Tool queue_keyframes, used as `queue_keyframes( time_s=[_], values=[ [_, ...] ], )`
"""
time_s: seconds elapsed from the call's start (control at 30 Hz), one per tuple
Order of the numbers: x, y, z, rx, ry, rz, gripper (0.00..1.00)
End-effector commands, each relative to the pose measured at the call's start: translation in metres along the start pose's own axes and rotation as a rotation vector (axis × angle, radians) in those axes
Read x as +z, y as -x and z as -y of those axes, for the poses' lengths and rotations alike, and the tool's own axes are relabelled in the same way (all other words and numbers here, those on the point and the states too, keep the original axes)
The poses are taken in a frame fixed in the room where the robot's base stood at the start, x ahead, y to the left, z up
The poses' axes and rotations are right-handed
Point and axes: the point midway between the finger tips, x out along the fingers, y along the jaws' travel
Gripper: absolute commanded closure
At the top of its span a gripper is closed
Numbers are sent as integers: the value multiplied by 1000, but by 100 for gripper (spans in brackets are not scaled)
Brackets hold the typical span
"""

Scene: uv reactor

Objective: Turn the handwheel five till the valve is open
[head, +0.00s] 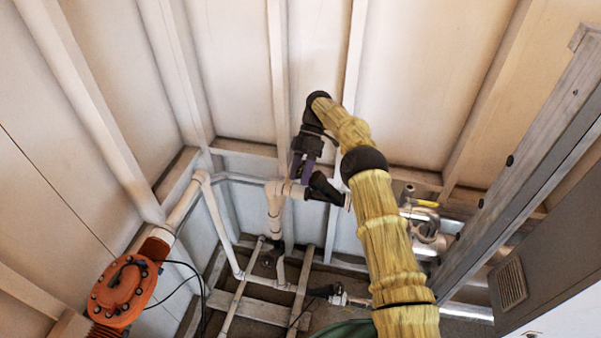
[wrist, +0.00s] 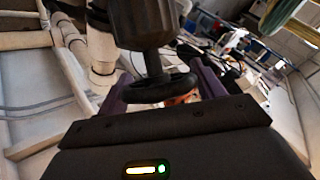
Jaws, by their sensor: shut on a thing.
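My gripper (head: 302,172) is at the end of the raised arm, pointing down at the white pipe in the head view. In the wrist view its two purple fingers (wrist: 158,86) stand on either side of a dark round handwheel (wrist: 160,90), shut on its rim. The handwheel sits on a short stem below a dark valve body (wrist: 143,22). In the head view a dark valve part (head: 323,187) shows on the pipe just beside the fingers; the wheel itself is mostly hidden there. No number is readable on it.
White pipes (head: 215,215) run along the wall and floor. An orange flanged unit (head: 122,290) stands at the lower left. Metal pipework with a yellow-handled valve (head: 427,203) is right of my arm. A grey beam (head: 540,130) and cabinet (head: 550,265) bound the right side.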

Motion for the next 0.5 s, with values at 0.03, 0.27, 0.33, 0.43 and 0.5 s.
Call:
queue_keyframes(
  time_s=[0.03,0.27,0.33,0.43,0.5],
  values=[
    [1,-3,-1,-6,-2,1,55],
    [1,-2,-1,-4,-2,1,13],
    [1,-2,-1,-3,-2,1,13],
    [1,-1,0,-2,-2,0,13],
    [1,-1,0,-1,-2,0,13]
  ],
)
